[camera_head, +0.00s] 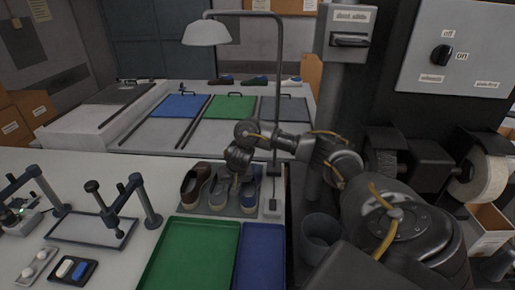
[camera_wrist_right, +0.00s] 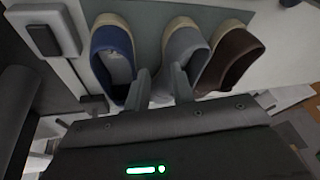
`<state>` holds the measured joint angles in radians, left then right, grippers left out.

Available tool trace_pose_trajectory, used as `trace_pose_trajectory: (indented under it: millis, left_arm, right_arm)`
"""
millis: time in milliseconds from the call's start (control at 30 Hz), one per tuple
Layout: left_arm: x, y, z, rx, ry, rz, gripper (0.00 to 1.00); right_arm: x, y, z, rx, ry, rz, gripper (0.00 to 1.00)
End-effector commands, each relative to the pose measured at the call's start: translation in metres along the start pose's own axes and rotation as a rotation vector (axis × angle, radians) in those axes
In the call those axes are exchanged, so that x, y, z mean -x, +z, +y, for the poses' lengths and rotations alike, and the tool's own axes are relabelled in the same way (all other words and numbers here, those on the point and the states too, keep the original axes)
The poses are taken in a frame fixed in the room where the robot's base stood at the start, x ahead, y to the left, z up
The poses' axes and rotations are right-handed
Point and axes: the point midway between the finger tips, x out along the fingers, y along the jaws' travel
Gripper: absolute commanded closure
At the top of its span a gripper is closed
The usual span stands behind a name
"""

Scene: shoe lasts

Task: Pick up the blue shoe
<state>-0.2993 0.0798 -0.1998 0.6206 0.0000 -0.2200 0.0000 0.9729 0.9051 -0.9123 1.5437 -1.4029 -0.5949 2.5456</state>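The blue shoe (camera_head: 249,192) stands on a grey mat at the right end of a row of shoes in the head view. In the right wrist view the blue shoe (camera_wrist_right: 112,50) is at the left, its opening facing up. My right gripper (camera_head: 236,184) is over the row, near the grey and blue shoes. In the wrist view its fingers (camera_wrist_right: 161,78) are apart: one beside the blue shoe's right edge, the other in front of the grey shoe (camera_wrist_right: 186,50). Whether they touch either shoe cannot be told. My left gripper is not in view.
A brown shoe (camera_head: 192,184) stands left of the grey one. A green tray (camera_head: 190,255) and a blue tray (camera_head: 262,255) lie in front. A lamp pole (camera_head: 277,110) rises behind the mat, near my right arm. A metal frame stands at left.

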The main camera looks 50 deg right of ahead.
Motion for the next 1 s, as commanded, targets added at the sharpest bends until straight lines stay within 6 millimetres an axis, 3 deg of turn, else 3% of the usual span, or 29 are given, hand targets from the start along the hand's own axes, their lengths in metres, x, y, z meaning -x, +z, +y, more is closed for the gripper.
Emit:
trace_pose_trajectory:
  millis: [100, 333, 700, 1000]
  left_arm:
    - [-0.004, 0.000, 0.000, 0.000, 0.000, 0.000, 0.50]
    - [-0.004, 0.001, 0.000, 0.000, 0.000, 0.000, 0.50]
    - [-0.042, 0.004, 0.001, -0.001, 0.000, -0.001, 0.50]
    - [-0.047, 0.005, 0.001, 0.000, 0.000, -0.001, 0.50]
  right_arm:
    - [0.015, -0.025, 0.030, -0.145, 0.063, 0.051, 0.76]
    - [0.023, -0.037, 0.046, -0.234, 0.094, 0.079, 0.76]
    - [-0.028, -0.038, 0.051, -0.234, 0.091, 0.077, 0.76]
    - [-0.037, -0.040, 0.052, -0.232, 0.091, 0.077, 0.76]
